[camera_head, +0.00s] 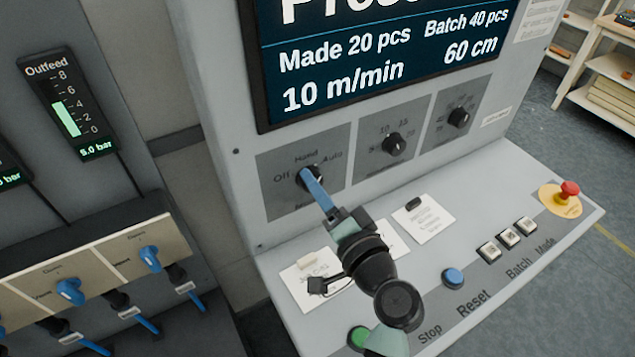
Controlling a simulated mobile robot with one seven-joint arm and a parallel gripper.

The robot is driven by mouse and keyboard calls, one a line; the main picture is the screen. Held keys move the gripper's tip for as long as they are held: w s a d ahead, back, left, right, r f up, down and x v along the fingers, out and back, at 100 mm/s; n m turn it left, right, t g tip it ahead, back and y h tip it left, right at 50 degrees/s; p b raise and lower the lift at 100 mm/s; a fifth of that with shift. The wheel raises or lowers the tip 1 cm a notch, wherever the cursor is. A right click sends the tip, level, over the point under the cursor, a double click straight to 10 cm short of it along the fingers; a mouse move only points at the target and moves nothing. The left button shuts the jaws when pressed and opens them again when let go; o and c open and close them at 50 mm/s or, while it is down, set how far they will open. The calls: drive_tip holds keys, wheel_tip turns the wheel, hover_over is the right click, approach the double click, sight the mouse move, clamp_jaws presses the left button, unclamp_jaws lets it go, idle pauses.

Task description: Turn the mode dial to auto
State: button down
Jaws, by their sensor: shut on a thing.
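The mode dial (319,176) is a black knob on a dark grey plate at the left of the panel's upright face. Its labels read Off at the left, Hand at the top and Auto at the right. My gripper (307,175) reaches up to it from below, and its blue fingers are shut on the knob. The fingers cover much of the knob, so I cannot tell which label it points to.
Two other black dials (394,144) (458,117) sit to the right. Below, the sloping desk holds paper notes (424,219), a blue Reset button (453,278), white buttons (508,238) and a red emergency stop (569,190). Blue-handled valves (69,292) stand at the lower left.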

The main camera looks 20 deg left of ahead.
drive_tip(key=shift+m+p, duration=0.95)
drive_tip(key=shift+m, duration=1.15)
drive_tip(key=shift+c, duration=1.6)
unclamp_jaws()
drive_tip(key=shift+d, duration=0.1)
drive_tip(key=b+v, duration=0.2)
drive_tip(key=v, duration=1.1)
drive_tip(key=shift+r, duration=0.15)
drive_tip(key=shift+w, duration=0.25)
